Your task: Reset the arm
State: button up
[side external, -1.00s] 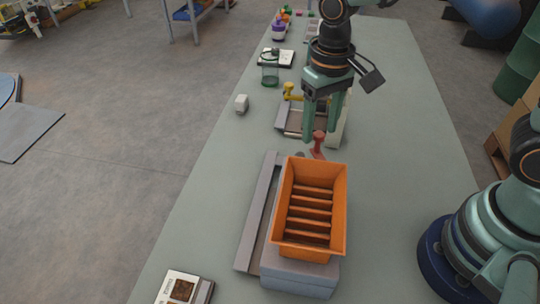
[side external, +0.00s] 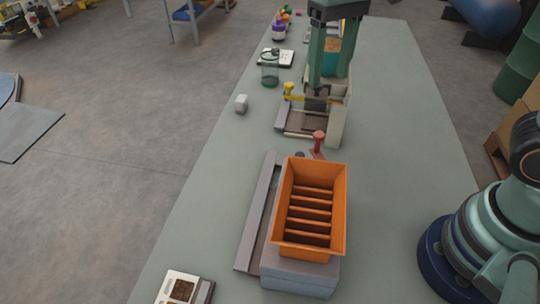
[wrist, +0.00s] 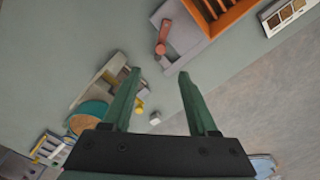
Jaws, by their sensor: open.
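My gripper (side external: 331,80) is open, its two green fingers pointing down and empty, raised above the small fixture with a tan wall (side external: 336,122) on the table. In the wrist view the fingers of my gripper (wrist: 158,74) stand wide apart with bare table between their tips. The orange hopper (side external: 341,210) with dark slats sits on a grey base nearer the camera, clear of my gripper. A red lever (side external: 318,140) stands between the hopper and the fixture. The fingers partly hide the back of the fixture.
A yellow knob (side external: 289,89) stands at the fixture's left. A white block (side external: 241,102) and a green-based clear jar (side external: 270,72) lie to the left. A sample card (side external: 183,289) is at the front edge. The table's right side is clear.

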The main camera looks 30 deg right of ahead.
jog(key=shift+d, duration=0.1)
jog(key=s+d+f+t, duration=0.1)
jog(key=s+d+t, duration=0.1)
jog(key=d, duration=0.4)
jog(key=s+d+t, duration=0.1)
jog(key=d+t, duration=0.2)
jog(key=d, duration=0.2)
jog(key=shift+s+d+f+n+t, duration=0.3)
jog(key=shift+s+d+f, duration=0.1)
